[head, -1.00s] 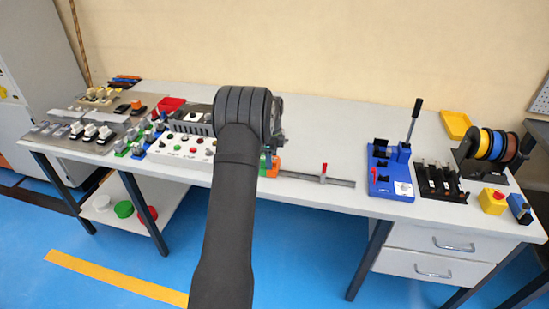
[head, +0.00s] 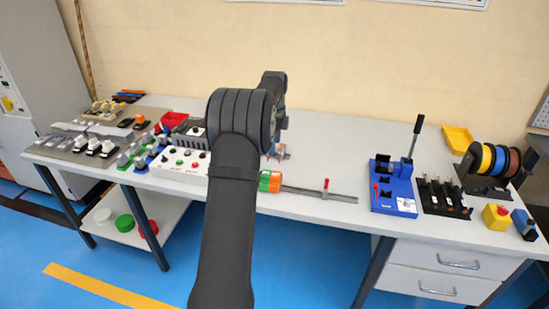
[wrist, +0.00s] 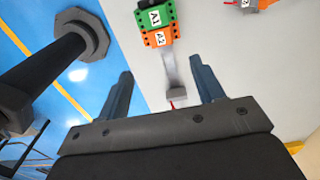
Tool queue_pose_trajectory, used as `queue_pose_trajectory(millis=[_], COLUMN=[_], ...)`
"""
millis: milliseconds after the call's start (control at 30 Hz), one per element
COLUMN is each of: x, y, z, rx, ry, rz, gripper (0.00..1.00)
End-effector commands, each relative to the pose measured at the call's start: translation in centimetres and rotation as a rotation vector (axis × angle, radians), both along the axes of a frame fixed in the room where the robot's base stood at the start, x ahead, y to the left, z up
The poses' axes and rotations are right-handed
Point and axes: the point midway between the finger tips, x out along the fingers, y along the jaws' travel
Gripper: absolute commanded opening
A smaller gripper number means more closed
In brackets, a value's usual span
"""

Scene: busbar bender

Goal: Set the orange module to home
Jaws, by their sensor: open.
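On the rail (head: 300,190), a green module (head: 264,180) marked A1 sits next to an orange module (head: 275,182) marked A2. In the wrist view the green one (wrist: 153,16) and orange one (wrist: 159,38) lie just beyond my fingertips. Another orange and grey piece (wrist: 262,4) is cut off at the top right of the wrist view, apart from the rail. My gripper (wrist: 162,68) is open and empty, its fingers on either side of the rail in the picture. In the head view my gripper (head: 278,151) is partly hidden behind my arm.
A grey end clamp with a red lever (head: 326,184) stands on the rail. A white button panel (head: 184,160) is to the left, and a blue press with a lever (head: 393,185) to the right. Bare tabletop lies behind the rail.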

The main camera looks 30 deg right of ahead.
Motion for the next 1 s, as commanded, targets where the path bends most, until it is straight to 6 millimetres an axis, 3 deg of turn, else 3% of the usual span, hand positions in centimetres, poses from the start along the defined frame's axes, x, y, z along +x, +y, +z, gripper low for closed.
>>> queue_pose_trajectory(millis=[200, 433, 767, 1000], x=[0.0, 0.0, 0.0, 0.0], y=[0.0, 0.0, 0.0, 0.0], z=[3.2, 4.0, 3.6, 0.2], rx=[-0.001, 0.0, 0.001, 0.002], ry=[-0.001, 0.0, 0.001, 0.004], rz=[0.0, 0.0, 0.0, 0.0], gripper=[0.61, 0.61, 0.61, 0.61])
